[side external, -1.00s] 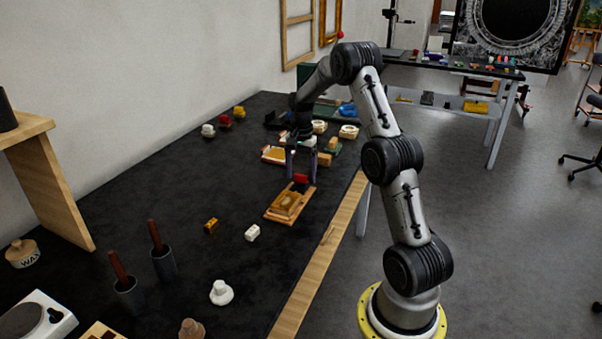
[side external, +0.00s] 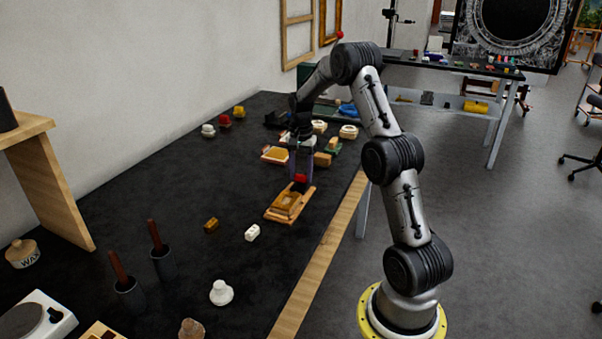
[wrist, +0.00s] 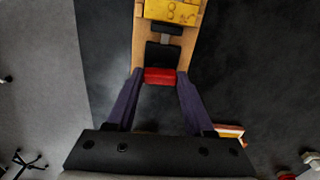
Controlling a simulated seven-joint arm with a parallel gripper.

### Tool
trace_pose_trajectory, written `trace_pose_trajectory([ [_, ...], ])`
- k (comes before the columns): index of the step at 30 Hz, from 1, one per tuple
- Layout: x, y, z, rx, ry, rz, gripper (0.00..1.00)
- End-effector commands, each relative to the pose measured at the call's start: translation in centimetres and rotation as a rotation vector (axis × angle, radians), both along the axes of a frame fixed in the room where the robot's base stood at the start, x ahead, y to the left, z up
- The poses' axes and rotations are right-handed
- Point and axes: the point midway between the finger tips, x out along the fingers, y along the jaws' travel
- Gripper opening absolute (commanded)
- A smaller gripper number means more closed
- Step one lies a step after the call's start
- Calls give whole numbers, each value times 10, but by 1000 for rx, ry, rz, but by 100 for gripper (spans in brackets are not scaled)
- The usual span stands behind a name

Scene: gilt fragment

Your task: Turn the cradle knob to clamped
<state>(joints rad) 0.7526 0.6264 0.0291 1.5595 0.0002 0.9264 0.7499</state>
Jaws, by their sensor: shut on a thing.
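The cradle (side external: 281,216) is a wooden base on the black table, with a gold-brown fragment (side external: 287,200) on it. The red cradle knob (side external: 301,178) stands at its far end. My gripper (side external: 301,181) points down over that end, with its fingers closed on the knob. In the wrist view the red knob (wrist: 158,76) sits between the two purple-grey fingertips, next to a black block (wrist: 162,54) on the wood. The gilt fragment (wrist: 173,11) is cut off at the top edge. No clamp marking is readable.
A white block (side external: 252,232) and a small brown block (side external: 211,224) lie left of the cradle. Several pieces and trays crowd the table behind my gripper. The table's wooden edge (side external: 318,255) is close on the right.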

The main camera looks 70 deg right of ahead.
Motion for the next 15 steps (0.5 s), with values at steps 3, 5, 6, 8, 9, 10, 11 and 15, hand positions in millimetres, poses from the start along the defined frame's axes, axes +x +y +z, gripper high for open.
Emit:
trace_pose_trajectory([
  [3,0,0,1,0,1,71,0],
  [5,0,0,1,0,1,117,0],
  [6,0,0,1,0,1,150,0],
  [8,0,0,0,1,1,203,0],
  [9,0,0,1,0,1,240,0],
  [10,0,0,1,-1,0,268,0],
  [11,0,0,1,0,0,297,0],
  [15,0,0,0,0,1,431,0],
])
